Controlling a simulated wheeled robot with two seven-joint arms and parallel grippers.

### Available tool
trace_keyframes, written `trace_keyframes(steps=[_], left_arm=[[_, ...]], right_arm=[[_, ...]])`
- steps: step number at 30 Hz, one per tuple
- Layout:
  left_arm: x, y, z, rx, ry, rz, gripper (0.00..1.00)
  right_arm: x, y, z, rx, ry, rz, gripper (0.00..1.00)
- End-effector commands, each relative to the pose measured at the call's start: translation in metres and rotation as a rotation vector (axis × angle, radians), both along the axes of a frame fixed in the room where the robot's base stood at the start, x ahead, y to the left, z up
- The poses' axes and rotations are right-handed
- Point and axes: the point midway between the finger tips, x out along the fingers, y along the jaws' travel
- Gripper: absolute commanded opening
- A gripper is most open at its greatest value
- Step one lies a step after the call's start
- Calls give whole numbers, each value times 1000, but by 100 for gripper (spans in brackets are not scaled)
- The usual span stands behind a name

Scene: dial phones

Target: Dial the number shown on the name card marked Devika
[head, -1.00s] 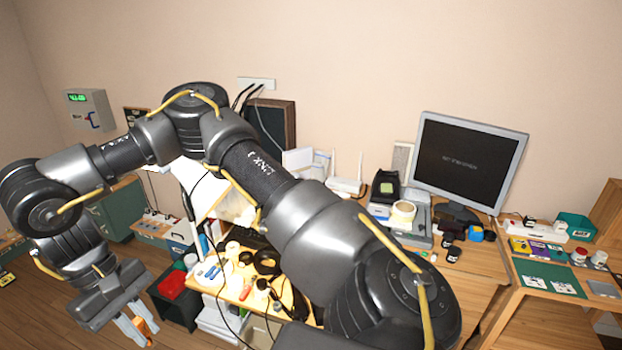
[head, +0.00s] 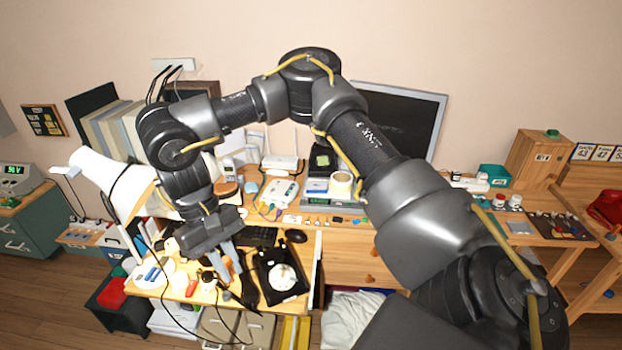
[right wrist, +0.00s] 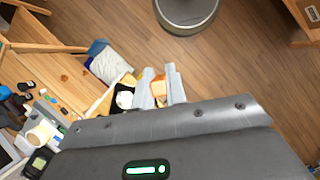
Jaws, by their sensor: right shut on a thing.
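A black dial phone (head: 283,278) with a white round dial stands on the lit desk, left of centre in the head view. Part of it shows beside the fingers in the right wrist view (right wrist: 124,99). My right gripper (head: 228,261) is shut on an orange thing (right wrist: 158,88), whose kind I cannot tell. The gripper hangs just left of the phone, and I cannot tell its height above the desk. A red phone (head: 608,207) sits at the far right edge. I cannot read any card marked Devika. My left gripper is out of view.
A black mouse (head: 296,236) and keyboard (head: 255,237) lie behind the phone. A monitor (head: 418,118) stands behind my arm. Small numbered cards (head: 602,153) stand at the far right.

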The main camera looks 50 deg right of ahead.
Motion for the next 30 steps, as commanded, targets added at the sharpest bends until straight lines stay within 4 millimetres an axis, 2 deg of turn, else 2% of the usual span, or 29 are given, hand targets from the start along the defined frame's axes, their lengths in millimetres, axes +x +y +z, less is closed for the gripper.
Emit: trace_keyframes(steps=[5,8,11,14,19,23,27,30], left_arm=[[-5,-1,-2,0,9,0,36],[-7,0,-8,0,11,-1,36],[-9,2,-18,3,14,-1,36],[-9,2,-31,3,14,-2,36],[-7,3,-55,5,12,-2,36],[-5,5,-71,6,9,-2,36],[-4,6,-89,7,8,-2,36],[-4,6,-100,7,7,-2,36]], right_arm=[[2,3,-3,-2,0,27,0],[8,7,-15,-4,0,118,0],[21,13,-35,-8,-1,298,0],[40,19,-61,-12,0,556,0],[78,19,-108,-10,0,1077,0],[107,3,-143,-1,-2,1470,0],[134,-30,-181,4,-3,1877,0],[147,-59,-206,6,-9,2112,0]])
